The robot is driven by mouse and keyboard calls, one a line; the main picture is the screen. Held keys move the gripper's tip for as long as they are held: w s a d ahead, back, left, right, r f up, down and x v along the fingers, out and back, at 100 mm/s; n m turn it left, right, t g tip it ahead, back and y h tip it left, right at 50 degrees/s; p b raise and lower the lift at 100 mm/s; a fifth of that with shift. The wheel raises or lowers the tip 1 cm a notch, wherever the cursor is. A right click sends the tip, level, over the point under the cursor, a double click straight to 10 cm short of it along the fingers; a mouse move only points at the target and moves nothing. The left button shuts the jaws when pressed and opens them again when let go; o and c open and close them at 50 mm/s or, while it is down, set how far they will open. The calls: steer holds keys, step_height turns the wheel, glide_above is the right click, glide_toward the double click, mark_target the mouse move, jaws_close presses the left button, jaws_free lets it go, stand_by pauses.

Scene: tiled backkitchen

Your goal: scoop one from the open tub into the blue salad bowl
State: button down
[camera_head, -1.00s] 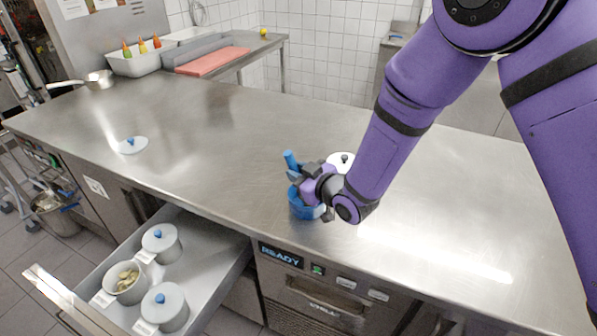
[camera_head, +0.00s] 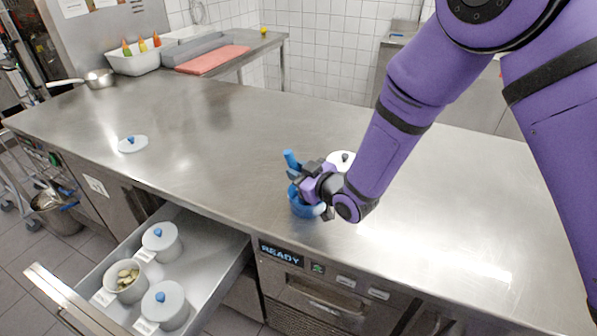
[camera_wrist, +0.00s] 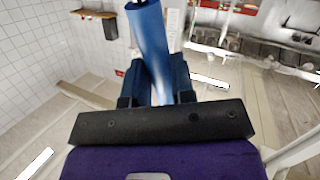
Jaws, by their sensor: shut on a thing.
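My gripper (camera_head: 308,184) is shut on a blue handle (camera_head: 291,160), which sticks up to the left of the fingers. The handle also shows between the fingers in the wrist view (camera_wrist: 150,40). A blue rounded thing (camera_head: 301,207) shows just below my gripper, near the counter's front edge. It is partly hidden, and I cannot tell whether it is the salad bowl or part of the held tool. The open tub (camera_head: 113,291) stands in the pulled-out drawer, with pale pieces (camera_head: 127,276) inside. A loose white lid (camera_head: 133,145) with a blue knob lies on the counter at left.
Two lidded tubs (camera_head: 160,241) (camera_head: 165,306) flank the open tub in the drawer (camera_head: 212,262). A white lid with a dark knob (camera_head: 341,158) shows behind my gripper. A pan (camera_head: 99,79) stands at the far left. The middle of the steel counter (camera_head: 210,140) is clear.

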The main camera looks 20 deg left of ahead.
step_height(320, 180, up, 11)
steer(key=shift+r, duration=0.2)
stand_by(0.8)
stand_by(0.6)
